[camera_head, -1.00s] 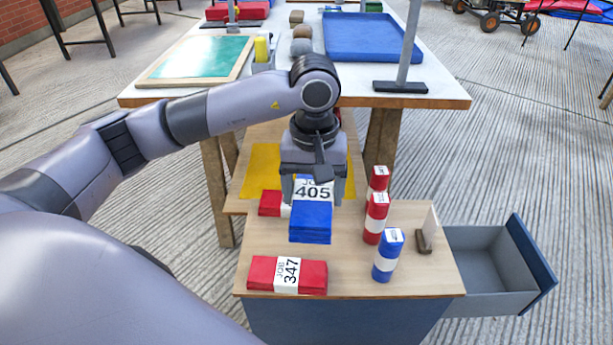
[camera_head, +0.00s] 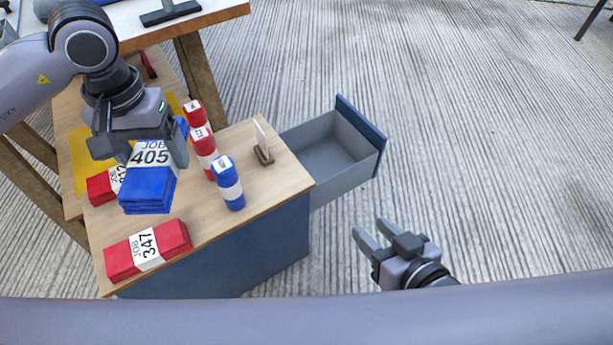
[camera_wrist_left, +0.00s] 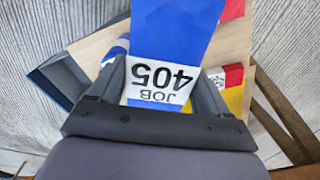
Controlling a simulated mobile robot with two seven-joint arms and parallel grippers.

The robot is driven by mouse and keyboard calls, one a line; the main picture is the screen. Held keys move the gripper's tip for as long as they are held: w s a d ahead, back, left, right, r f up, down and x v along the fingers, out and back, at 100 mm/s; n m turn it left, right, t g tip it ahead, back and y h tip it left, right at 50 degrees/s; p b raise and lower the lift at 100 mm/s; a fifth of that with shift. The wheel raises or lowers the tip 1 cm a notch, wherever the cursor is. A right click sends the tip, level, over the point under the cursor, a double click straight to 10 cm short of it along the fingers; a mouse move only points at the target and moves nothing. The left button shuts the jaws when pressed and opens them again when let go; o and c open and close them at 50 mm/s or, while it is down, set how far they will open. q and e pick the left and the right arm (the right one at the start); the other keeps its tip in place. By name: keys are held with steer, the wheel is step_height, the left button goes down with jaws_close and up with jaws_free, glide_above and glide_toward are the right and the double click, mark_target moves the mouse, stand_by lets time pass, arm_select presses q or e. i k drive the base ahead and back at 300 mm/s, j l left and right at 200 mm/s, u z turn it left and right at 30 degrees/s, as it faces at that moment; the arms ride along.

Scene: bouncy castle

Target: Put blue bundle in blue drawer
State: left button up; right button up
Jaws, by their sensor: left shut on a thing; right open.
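The blue bundle (camera_head: 148,188) has a white band reading JOB 405. My left gripper (camera_head: 150,145) is shut on it at the banded end and holds it over the wooden cabinet top. The bundle also shows in the left wrist view (camera_wrist_left: 178,30) between the two fingers (camera_wrist_left: 165,85). The blue drawer (camera_head: 335,155) stands pulled out at the cabinet's right side, its grey inside empty and its front panel dark blue. My right gripper (camera_head: 372,240) is open and empty, below the drawer and to the right of the cabinet.
A white-topped table (camera_head: 215,8) stands behind. The floor right of the drawer is clear.

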mark_target(310, 170)
steer(key=i+l, duration=0.15)
steer(key=l, duration=0.25)
steer(key=i+l+u, duration=0.15)
steer(key=l, duration=0.6)
steer(key=i+l+u, duration=0.1)
steer(key=l, duration=0.3)
steer(key=i+l+u, duration=0.1)
steer(key=l, duration=0.3)
steer(key=i+l, duration=0.4)
steer(key=l, duration=0.15)
steer(key=i, duration=0.25)
steer(key=u, duration=0.05)
